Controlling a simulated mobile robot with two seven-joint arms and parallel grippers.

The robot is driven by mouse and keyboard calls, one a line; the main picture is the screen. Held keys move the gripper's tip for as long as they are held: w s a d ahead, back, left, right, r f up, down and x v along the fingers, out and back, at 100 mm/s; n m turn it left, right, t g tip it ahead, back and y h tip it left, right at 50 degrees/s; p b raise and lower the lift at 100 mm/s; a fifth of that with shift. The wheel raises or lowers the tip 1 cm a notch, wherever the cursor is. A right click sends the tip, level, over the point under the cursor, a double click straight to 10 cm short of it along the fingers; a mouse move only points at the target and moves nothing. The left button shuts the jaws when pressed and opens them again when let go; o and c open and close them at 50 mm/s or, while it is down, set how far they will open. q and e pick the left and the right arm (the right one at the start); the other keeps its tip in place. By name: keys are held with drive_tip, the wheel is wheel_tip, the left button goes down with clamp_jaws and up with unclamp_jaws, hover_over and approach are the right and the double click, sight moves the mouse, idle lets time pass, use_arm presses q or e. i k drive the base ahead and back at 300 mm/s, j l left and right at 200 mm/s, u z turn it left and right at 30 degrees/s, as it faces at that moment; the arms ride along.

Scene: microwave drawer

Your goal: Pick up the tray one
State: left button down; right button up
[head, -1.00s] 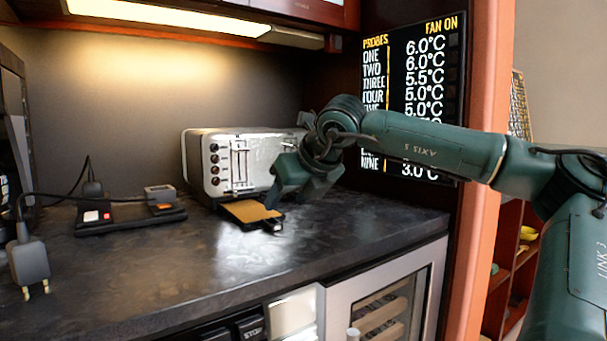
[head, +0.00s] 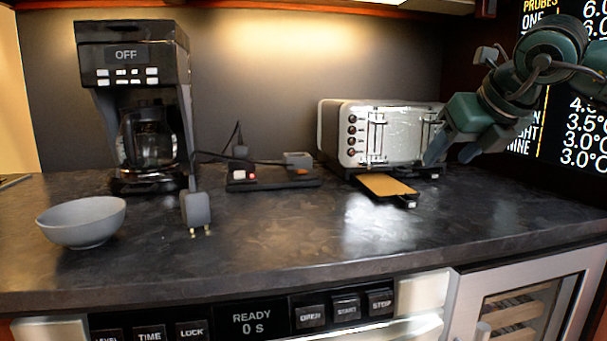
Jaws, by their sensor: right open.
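A flat dark tray with a tan surface (head: 388,185) sticks out from under the front of the silver toaster (head: 385,133), low on the counter. A small light tab shows at its front right corner. My right gripper (head: 450,158) is open and empty, its fingers pointing down in front of the toaster's right end. It appears above and to the right of the tray, apart from it. The tray's rear is hidden under the toaster. My left gripper is not in view.
A power strip (head: 270,181) and a loose plug (head: 196,211) lie left of the toaster. A coffee maker (head: 135,65) and a grey bowl (head: 82,222) stand farther left. The dark counter (head: 330,240) is clear in front of the tray.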

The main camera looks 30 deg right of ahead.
sight(381, 187)
drive_tip(key=k+j, duration=0.2)
drive_tip(key=k, duration=0.3)
drive_tip(key=k+j, duration=0.15)
drive_tip(key=k, duration=0.3)
